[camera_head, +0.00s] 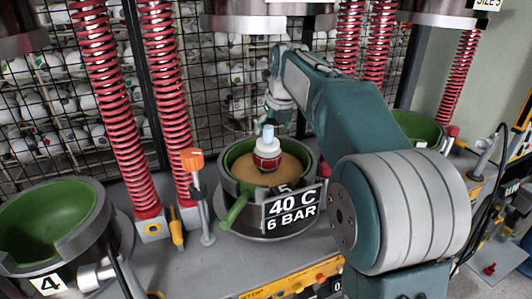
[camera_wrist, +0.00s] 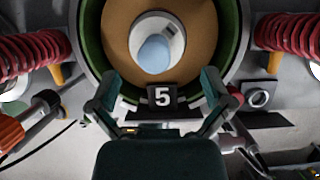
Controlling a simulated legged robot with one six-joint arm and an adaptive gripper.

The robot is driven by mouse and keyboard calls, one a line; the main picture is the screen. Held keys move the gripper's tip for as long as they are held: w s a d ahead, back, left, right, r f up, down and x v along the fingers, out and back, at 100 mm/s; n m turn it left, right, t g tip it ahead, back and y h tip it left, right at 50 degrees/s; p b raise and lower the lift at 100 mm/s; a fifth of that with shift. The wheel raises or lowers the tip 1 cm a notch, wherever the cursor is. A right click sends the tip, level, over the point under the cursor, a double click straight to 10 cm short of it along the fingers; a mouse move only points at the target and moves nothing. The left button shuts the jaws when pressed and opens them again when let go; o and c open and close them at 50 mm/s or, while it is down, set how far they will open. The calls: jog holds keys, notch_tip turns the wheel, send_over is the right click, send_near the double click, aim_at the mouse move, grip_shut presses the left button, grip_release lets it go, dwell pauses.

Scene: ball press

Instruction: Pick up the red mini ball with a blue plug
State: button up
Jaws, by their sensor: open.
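The red mini ball (camera_head: 267,158) stands upright in the green-lined mould marked 5. It has a white top and a pale blue plug (camera_head: 268,132) pointing up. In the wrist view the plug (camera_wrist: 154,54) shows in front of the ball's white top (camera_wrist: 168,28), near the top centre. My gripper (camera_wrist: 156,92) is open and empty, its two dark fingers spread wide on either side of the number 5 plate. The ball lies beyond the fingertips in that view, apart from them.
The mould (camera_head: 235,150) has a tan floor, a raised metal rim and a sign (camera_head: 292,210) reading 40 C, 6 BAR. Red springs (camera_head: 165,90) stand to the left. An orange-topped lever (camera_head: 193,160) stands close on the left. An empty green mould (camera_head: 50,225) is at far left.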

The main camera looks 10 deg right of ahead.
aim_at(267, 142)
jog(key=x, duration=0.5)
jog(key=shift+a, duration=0.4)
jog(key=shift+w+f, duration=0.2)
jog(key=shift+f, duration=0.15)
jog(key=shift+d, duration=0.1)
jog(key=c, duration=0.9)
